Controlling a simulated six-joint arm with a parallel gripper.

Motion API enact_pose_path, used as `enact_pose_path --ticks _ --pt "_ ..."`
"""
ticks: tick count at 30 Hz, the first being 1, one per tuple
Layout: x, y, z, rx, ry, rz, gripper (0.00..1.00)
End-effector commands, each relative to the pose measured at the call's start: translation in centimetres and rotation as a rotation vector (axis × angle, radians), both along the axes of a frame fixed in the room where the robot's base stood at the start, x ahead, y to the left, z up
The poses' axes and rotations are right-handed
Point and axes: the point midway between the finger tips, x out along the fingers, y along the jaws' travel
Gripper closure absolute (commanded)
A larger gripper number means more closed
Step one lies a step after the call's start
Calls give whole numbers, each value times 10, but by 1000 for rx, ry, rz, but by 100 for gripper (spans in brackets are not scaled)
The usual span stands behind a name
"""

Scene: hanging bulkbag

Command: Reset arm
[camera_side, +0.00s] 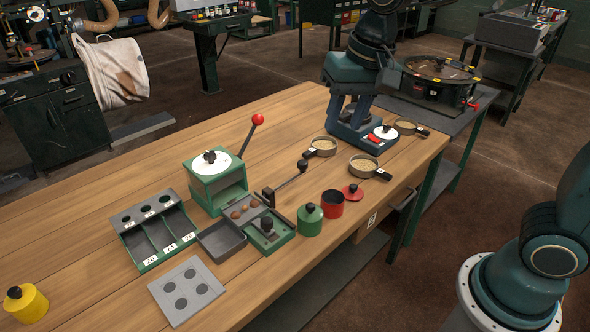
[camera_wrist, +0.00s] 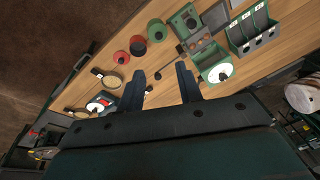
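My gripper (camera_side: 350,115) hangs from the top of the side view, pointing down near the far right end of the wooden bench. In the wrist view, the two dark fingers of my gripper (camera_wrist: 161,75) stand wide apart with only the view of the bench between them. My gripper is open and holds nothing. From the side view I cannot tell its exact height above the bench.
The wooden bench (camera_side: 110,230) carries a green press (camera_side: 215,185), a three-slot tray (camera_side: 155,232), a green pot (camera_side: 310,220), a red pot (camera_side: 332,204) and several sand pans (camera_side: 364,165). A yellow pot (camera_side: 25,303) stands front left. A white bag (camera_side: 112,70) hangs behind.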

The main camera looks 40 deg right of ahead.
Motion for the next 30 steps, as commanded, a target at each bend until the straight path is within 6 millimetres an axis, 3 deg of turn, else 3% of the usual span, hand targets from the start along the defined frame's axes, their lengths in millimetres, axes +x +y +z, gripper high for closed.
enact_pose_path --ticks 9,21,30 --pt "-61 -30 18 -41 -103 135 65" --pt "-134 -55 13 -129 -221 304 65" --pt "-164 -63 2 -183 -270 381 65"
